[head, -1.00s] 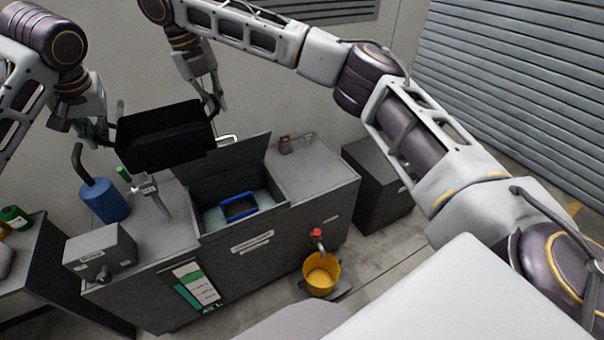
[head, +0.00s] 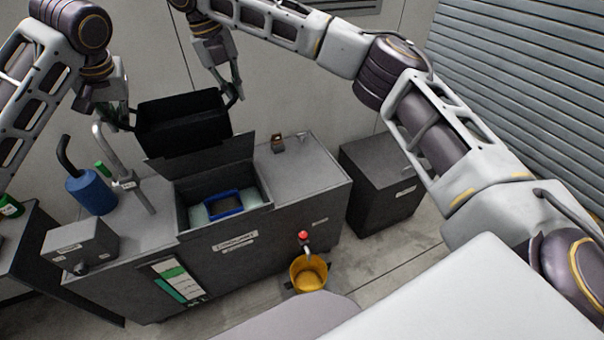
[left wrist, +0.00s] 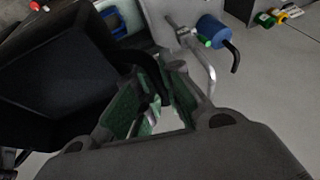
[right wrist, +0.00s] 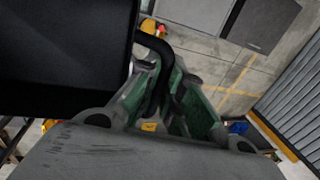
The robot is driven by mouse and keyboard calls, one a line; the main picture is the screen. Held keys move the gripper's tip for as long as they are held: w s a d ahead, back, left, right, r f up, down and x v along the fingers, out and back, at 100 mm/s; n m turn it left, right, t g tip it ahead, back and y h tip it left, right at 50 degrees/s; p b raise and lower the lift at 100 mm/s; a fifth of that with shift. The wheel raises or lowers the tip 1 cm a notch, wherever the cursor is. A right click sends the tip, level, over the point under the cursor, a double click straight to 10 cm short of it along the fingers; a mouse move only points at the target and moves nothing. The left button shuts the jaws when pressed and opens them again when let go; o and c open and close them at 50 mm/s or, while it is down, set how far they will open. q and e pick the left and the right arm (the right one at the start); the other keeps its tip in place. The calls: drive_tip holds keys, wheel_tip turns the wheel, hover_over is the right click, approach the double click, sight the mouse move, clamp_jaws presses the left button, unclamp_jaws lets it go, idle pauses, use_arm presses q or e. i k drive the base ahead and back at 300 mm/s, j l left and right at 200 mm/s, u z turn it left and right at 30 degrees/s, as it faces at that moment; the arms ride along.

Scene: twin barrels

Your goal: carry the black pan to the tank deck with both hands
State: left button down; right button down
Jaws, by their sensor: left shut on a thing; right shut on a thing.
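The black pan (head: 183,122) hangs in the air above the back of the grey tank, behind the raised lid. My left gripper (head: 130,122) is shut on the pan's left handle; the left wrist view shows the dark handle between its green-lined fingers (left wrist: 158,100). My right gripper (head: 232,95) is shut on the right handle; the right wrist view shows the bent black handle (right wrist: 158,60) between its fingers (right wrist: 165,100). The pan's dark body also shows in the left wrist view (left wrist: 50,80) and the right wrist view (right wrist: 65,50). The tank deck (head: 305,170) is the grey top around the open well.
A blue-handled thing (head: 222,203) lies in the open well. The raised lid (head: 200,157), a metal pipe (head: 143,196), a blue cylinder (head: 92,192) and a grey box (head: 82,244) stand on the tank. A yellow bucket (head: 309,273) is below the tap. The right deck is mostly clear.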

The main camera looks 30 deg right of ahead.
sight(299, 182)
drive_tip(key=i+l, duration=0.1)
drive_tip(key=l, duration=0.8)
drive_tip(key=i+l, duration=0.15)
drive_tip(key=l, duration=0.3)
drive_tip(key=i+l, duration=0.1)
drive_tip(key=l, duration=0.35)
